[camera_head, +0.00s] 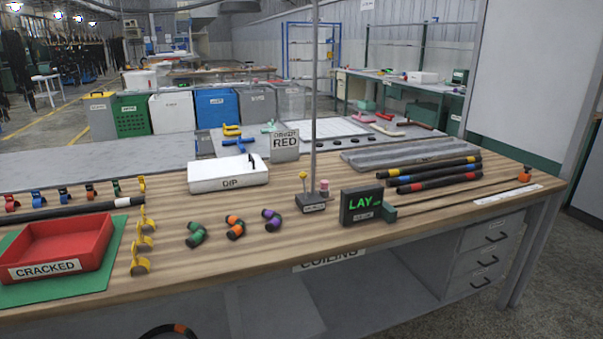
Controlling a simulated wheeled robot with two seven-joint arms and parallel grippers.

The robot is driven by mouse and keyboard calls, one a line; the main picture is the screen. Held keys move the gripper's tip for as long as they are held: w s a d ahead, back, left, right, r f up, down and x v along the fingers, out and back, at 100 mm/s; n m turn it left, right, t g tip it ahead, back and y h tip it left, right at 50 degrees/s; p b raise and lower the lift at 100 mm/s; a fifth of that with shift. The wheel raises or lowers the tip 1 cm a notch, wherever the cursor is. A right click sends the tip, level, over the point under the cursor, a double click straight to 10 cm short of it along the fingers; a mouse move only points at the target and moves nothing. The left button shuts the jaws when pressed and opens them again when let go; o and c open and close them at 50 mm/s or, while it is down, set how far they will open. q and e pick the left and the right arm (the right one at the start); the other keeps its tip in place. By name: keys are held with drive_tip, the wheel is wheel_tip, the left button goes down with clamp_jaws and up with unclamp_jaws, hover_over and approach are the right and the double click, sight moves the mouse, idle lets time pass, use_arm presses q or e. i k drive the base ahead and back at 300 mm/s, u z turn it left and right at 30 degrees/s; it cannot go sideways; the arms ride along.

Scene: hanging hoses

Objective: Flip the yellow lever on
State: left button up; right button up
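A small dark box (311,203) with a white label stands on the wooden table, at the foot of a thin grey post. A thin stalk with a small yellow tip (303,175) rises from its left side; it is the most lever-like yellow thing I see. It looks roughly upright, but it is too small to tell its setting. A short pink piece (323,188) stands at the box's right side. Neither of my grippers is in view.
A white DIP box (228,173), a red CRACKED tray (62,247), banded hoses (433,174) and yellow clips (141,262) also occupy the table.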

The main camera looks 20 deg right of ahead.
sight(303, 175)
drive_tip(key=k, duration=0.7)
drive_tip(key=u, duration=0.5)
drive_tip(key=i, duration=1.65)
drive_tip(key=z, duration=0.65)
